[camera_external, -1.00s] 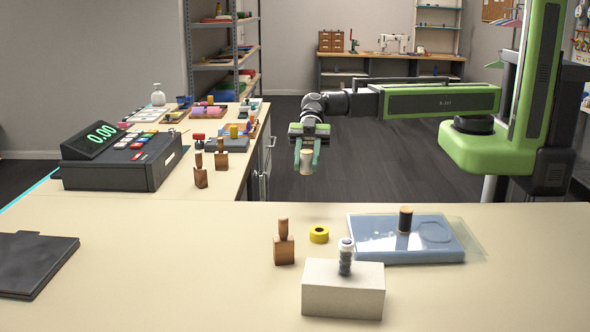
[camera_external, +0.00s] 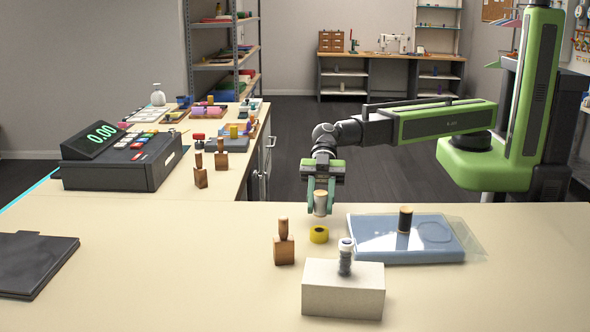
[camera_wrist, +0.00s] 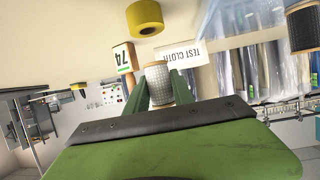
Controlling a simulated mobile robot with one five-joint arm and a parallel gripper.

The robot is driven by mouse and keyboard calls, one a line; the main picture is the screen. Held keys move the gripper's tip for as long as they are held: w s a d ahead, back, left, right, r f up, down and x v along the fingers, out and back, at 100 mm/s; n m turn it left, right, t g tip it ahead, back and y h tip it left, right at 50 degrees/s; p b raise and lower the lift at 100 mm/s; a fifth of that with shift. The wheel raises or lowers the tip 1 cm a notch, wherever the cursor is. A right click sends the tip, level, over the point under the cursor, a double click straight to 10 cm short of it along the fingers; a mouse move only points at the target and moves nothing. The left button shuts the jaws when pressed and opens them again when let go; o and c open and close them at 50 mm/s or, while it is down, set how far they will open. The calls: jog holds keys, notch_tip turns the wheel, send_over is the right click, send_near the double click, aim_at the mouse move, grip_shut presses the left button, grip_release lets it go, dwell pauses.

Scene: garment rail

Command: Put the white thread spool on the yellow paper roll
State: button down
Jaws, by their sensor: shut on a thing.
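My gripper (camera_external: 320,204) is shut on the white thread spool (camera_external: 320,203) and holds it upright above the far edge of the front table. In the wrist view the white spool (camera_wrist: 158,84) sits between the two green fingers. The yellow paper roll (camera_external: 319,234) lies on the table just below the spool in the external view, apart from it. The roll also shows at the top of the wrist view (camera_wrist: 145,18), with its dark centre hole visible.
A wooden stamp (camera_external: 284,245) stands left of the roll. A pale block (camera_external: 343,290) with a grey post (camera_external: 345,258) stands in front. A blue pad (camera_external: 380,249) bearing a black spool (camera_external: 405,219) lies to the right. Bare table stretches left, towards a black folder (camera_external: 35,265).

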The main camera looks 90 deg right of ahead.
aim_at(319, 230)
jog(key=shift+f+b, duration=2.15)
jog(key=shift+f, duration=0.05)
jog(key=c, duration=1.1)
grip_release()
jog(key=shift+r, duration=0.25)
jog(key=p+v, duration=0.5)
jog(key=v, duration=0.7)
jog(key=shift+d, duration=0.1)
jog(key=shift+f, duration=0.1)
